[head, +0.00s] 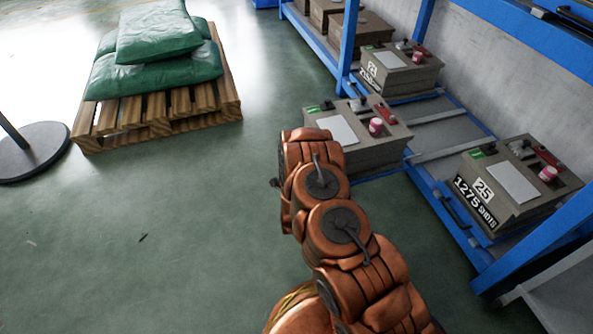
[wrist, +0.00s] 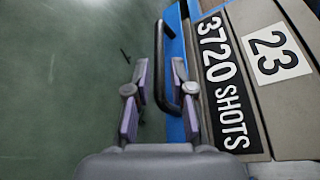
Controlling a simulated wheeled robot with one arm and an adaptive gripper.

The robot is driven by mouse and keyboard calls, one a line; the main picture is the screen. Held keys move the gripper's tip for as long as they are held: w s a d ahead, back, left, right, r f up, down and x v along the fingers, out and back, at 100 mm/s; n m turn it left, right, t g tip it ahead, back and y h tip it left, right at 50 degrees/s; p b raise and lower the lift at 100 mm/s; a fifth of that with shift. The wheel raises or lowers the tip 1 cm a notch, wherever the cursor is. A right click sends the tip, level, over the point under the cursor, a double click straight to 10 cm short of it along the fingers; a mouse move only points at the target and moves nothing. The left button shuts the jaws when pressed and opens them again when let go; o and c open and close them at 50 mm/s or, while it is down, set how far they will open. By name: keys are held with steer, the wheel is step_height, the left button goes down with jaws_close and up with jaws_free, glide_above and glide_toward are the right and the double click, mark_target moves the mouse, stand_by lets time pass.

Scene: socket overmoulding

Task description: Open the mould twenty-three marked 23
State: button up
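The mould marked 23 (wrist: 276,52) is at the right of the wrist view, with a black "3720 SHOTS" plate on its front. A black bar handle (wrist: 160,65) stands off the blue tray front (wrist: 178,30) beside it. My gripper (wrist: 160,75) is open, with one finger on each side of the handle and gaps showing between. In the head view, a grey-brown mould (head: 370,150) stands just beyond my arm, further out than its neighbours; its front and number are hidden. My gripper is hidden there too.
A mould marked 25 (head: 520,185) sits on the blue rack at right, and another mould (head: 400,70) stands further back. Bare rack (head: 440,130) shows between them. A wooden pallet (head: 160,115) with green sacks (head: 155,60) is at upper left. The green floor (head: 150,240) at left is mostly clear.

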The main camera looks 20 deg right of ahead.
steer(key=v, duration=0.8)
steer(key=shift+s+a, duration=0.2)
steer(key=shift+s, duration=0.15)
steer(key=shift+r, duration=0.15)
